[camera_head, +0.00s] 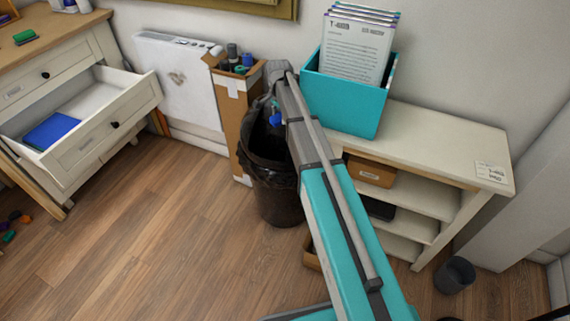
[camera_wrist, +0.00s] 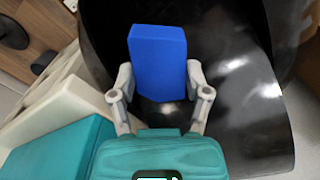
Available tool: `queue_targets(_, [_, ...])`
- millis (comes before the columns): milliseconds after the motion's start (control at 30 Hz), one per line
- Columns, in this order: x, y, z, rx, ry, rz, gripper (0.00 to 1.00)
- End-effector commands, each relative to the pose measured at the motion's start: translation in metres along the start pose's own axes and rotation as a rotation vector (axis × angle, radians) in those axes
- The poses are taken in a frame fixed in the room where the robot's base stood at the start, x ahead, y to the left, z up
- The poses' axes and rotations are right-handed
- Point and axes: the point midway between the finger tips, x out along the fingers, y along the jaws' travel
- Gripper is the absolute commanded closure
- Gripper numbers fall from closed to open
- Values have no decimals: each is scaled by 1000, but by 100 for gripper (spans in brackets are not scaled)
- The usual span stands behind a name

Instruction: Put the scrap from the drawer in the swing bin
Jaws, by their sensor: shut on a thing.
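My gripper (camera_wrist: 160,77) is shut on a blue block (camera_wrist: 157,55), with one finger on each side of it in the wrist view. The block also shows small in the head view (camera_head: 276,119), beside the end of my arm. It is held over the open mouth of the black bin (camera_head: 275,200). The bin's dark, shiny inside (camera_wrist: 235,75) fills much of the wrist view behind the block. The drawer (camera_head: 105,125) stands open at the left, with another flat blue piece (camera_head: 51,131) lying in it. My arm hides part of the bin's right side.
A cardboard box with rolls (camera_head: 232,100) stands against the bin's left. A white shelf unit (camera_head: 450,140) with a teal file box (camera_head: 345,104) is close on the right. A small dark bin (camera_head: 455,275) stands at the lower right.

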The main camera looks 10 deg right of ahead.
Motion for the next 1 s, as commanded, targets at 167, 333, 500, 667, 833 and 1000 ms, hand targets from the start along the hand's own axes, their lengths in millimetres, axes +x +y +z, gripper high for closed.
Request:
queue_targets(167, [3, 0, 0, 0, 0, 0, 57])
queue_targets(333, [2, 0, 0, 0, 0, 0, 57])
queue_targets(500, [2, 0, 0, 0, 0, 0, 19])
queue_targets(667, [2, 0, 0, 0, 0, 0, 0])
queue_targets(833, [2, 0, 0, 0, 0, 0, 0])
queue_targets(1000, [2, 0, 0, 0, 0, 0, 0])
